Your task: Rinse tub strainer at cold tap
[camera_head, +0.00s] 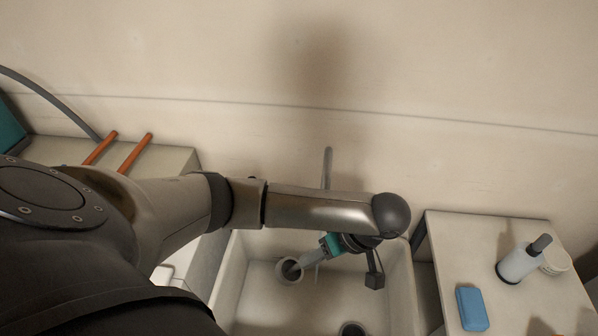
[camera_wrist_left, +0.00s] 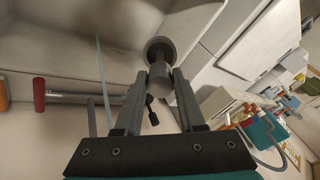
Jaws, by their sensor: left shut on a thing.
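The tub strainer (camera_head: 287,273) is a small grey cup with a round rim. It is in my left gripper (camera_head: 299,265), over the left part of the pale tub (camera_head: 402,290). In the left wrist view the strainer (camera_wrist_left: 158,49) sits at the tips of my left gripper (camera_wrist_left: 160,80), whose fingers are shut on its stem. A grey spout (camera_head: 327,168) rises behind my arm. A thin pale line like a water stream (camera_wrist_left: 102,75) shows to the left of the strainer, apart from it. A red tap handle (camera_wrist_left: 39,94) is at the left. My right gripper is out of view.
A side table (camera_head: 520,295) at the right holds a blue sponge (camera_head: 471,309), a white cylinder with a dark top (camera_head: 519,264) and a white cup (camera_head: 555,261). Two copper pipes (camera_head: 134,153) stand at the left. A dark round drain (camera_head: 352,328) shows in the tub.

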